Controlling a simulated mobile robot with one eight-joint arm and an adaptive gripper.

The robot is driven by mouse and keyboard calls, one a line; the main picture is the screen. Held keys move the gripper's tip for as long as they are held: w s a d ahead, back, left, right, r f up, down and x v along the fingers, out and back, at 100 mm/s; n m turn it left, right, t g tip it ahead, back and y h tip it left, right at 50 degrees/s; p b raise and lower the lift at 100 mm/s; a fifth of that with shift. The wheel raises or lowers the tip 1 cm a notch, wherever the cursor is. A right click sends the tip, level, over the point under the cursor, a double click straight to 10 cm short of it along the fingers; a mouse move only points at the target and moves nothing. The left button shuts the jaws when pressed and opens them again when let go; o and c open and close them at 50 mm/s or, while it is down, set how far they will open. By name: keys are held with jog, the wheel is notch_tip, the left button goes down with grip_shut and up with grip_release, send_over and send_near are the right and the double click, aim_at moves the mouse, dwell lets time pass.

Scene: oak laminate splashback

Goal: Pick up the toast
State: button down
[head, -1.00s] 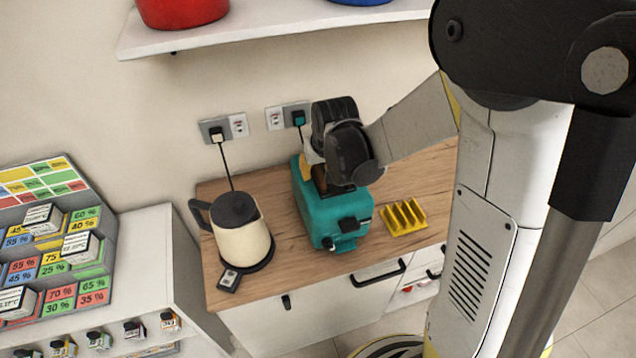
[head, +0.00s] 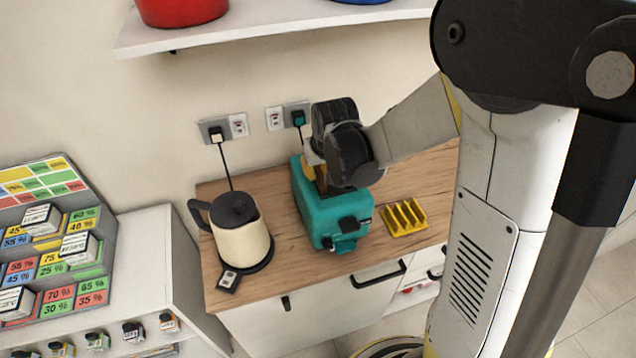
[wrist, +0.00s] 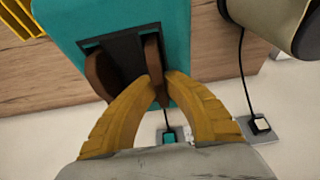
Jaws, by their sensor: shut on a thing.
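The teal toaster (head: 335,215) stands on the wooden counter, and its slots show in the wrist view (wrist: 70,25). Two brown slices of toast stand partly out of the slots. My gripper (wrist: 160,78) is shut on one toast (wrist: 154,55), with a yellow finger on either side of it. The other toast (wrist: 101,75) stands in the slot to the left in the wrist view, beside my left finger. In the head view my gripper (head: 309,170) is over the toaster's back end, and my dark wrist hides most of the toast.
A cream kettle (head: 243,243) stands left of the toaster on the wooden counter (head: 290,262). A yellow rack (head: 404,218) is to its right. Wall sockets (head: 275,119) and cords are behind. A white shelf (head: 270,32) with a red pot (head: 182,10) hangs above.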

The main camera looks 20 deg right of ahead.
jog(key=shift+r, duration=0.1)
notch_tip(320, 180, up, 10)
jog(key=p, duration=0.3)
jog(key=shift+r, duration=0.2)
jog(key=shift+f, duration=0.1)
dwell(0.8)
